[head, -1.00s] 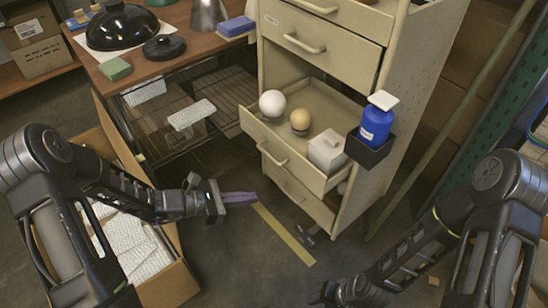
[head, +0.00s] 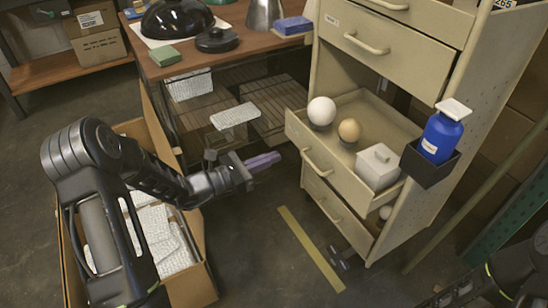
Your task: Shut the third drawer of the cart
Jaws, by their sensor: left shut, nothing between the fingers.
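The beige cart (head: 402,215) stands right of centre. Its third visible drawer (head: 318,157) is pulled out, with a bar handle on its front. A white ball (head: 321,111), a tan ball on a dark base (head: 349,130) and a white lidded box (head: 378,167) are in it. My left gripper (head: 264,160) is shut and empty, left of the drawer front and apart from it in the picture. Part of my right arm shows at the lower right; its fingers are out of the picture.
A blue bottle (head: 440,136) stands in a black holder (head: 429,166) on the cart's side. A wooden table (head: 165,66) is at the back left. An open carton (head: 190,290) with white packing lies under my left arm.

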